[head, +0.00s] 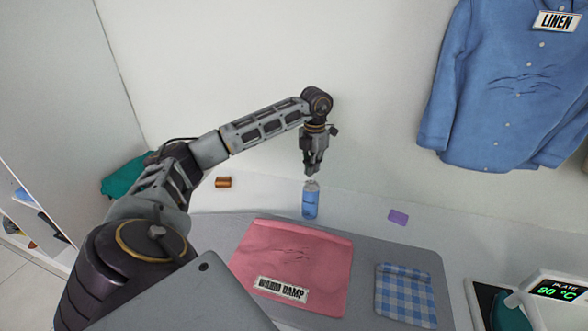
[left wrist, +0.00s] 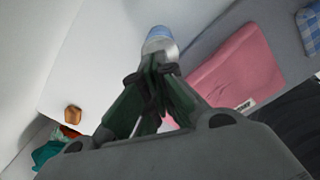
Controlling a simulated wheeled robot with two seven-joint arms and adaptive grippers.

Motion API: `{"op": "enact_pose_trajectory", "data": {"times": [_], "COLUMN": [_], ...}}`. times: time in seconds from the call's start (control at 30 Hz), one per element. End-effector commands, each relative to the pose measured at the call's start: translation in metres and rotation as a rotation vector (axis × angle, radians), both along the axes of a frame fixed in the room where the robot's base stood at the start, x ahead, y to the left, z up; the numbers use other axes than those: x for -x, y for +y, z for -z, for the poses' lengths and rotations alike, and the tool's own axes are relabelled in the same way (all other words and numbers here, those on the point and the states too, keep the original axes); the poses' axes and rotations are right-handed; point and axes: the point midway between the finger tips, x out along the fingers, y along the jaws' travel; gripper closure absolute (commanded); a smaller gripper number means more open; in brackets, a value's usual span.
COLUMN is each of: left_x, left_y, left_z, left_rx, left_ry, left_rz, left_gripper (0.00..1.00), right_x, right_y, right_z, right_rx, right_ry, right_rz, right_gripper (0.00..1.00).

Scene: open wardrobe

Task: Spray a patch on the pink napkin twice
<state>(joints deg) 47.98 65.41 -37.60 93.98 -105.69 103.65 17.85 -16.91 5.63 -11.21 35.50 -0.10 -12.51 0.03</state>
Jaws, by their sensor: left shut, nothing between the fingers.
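A pink napkin (head: 297,262) lies on the grey mat, with wrinkles near its middle and a "WARM DAMP" label at its lower edge. It also shows in the left wrist view (left wrist: 235,72). A blue spray bottle with a pale top (head: 310,203) stands upright just behind the napkin. My left gripper (head: 314,172) points down right above the bottle's top, fingers shut with nothing between them. In the left wrist view the fingertips (left wrist: 157,62) overlap the bottle (left wrist: 159,37); I cannot tell whether they touch it. My right gripper is not in view.
A blue checked cloth (head: 405,292) lies right of the napkin on the grey mat (head: 362,262). A purple block (head: 398,217) and a brown spool (head: 223,182) lie on the white surface. A blue shirt (head: 505,90) tagged "LINEN" hangs at right. A plate display (head: 558,290) reads 80 °C.

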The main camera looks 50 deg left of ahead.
Motion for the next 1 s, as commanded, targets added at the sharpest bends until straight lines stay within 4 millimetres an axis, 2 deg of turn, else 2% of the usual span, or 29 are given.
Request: {"op": "enact_pose_trajectory", "data": {"times": [0.37, 1.0], "left_x": [0.000, 0.000], "left_y": [0.000, 0.000], "left_z": [0.003, 0.018], "left_rx": [0.000, 0.000], "left_ry": [0.000, 0.000], "left_rz": [0.000, 0.000], "left_gripper": [1.00, 1.00], "right_x": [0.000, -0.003], "right_y": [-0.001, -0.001], "right_z": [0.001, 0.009], "right_rx": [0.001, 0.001], "right_ry": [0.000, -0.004], "right_rz": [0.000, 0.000], "right_gripper": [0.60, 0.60]}}
